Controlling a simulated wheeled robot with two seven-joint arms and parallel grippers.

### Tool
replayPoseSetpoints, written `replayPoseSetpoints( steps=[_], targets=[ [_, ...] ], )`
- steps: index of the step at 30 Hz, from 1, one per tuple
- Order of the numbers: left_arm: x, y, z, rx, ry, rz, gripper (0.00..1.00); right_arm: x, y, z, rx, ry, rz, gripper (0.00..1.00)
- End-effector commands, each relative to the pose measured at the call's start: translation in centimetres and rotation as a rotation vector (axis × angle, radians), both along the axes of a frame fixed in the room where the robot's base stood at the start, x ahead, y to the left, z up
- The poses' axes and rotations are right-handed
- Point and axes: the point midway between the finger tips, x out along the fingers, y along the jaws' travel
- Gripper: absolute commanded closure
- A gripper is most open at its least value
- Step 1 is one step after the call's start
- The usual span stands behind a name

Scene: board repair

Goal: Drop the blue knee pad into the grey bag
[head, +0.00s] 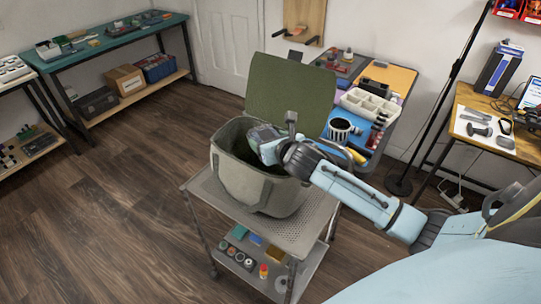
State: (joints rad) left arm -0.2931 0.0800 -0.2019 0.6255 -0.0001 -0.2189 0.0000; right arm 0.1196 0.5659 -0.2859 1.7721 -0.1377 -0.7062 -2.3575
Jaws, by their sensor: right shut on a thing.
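The grey bag (240,180) is a soft, grey-green bag standing upright on a metal cart. Its lid (290,88) is folded up at the back, so the top is open. My right gripper (263,150) reaches in from the right and is at the bag's opening, with its tip low over the dark inside. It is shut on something. The blue knee pad does not show clearly; the gripper and the bag's rim hide what is between the fingers. My left gripper is not in view.
The perforated cart top (222,203) holds the bag; its lower shelf (240,262) carries several small items. Behind are a blue-topped table (366,135) with a white organizer (370,104) and a black lamp pole (440,100). The wooden floor at left (110,220) is clear.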

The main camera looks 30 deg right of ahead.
Motion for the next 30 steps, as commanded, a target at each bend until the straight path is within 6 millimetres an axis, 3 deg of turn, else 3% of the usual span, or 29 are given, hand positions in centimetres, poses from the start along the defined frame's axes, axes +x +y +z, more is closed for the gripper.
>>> replayPoseSetpoints(
  steps=[5, 6, 11, 23, 30],
  targets=[
    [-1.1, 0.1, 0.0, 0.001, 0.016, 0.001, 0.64, 0.0, 0.0, 0.1, 0.000, -0.001, 0.000, 0.53],
    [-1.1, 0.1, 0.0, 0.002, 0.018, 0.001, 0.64, 0.0, 0.0, 0.1, 0.000, -0.001, 0.000, 0.24],
    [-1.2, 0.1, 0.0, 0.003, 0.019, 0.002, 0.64, 0.0, 0.0, 0.1, 0.000, -0.001, 0.000, 0.03],
    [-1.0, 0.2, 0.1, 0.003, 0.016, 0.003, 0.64, -0.6, 0.1, 0.3, -0.001, 0.001, 0.000, 0.02],
    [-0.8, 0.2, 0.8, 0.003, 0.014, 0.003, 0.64, -4.3, 0.5, 1.8, -0.004, 0.003, 0.003, 0.02]
  ],
)
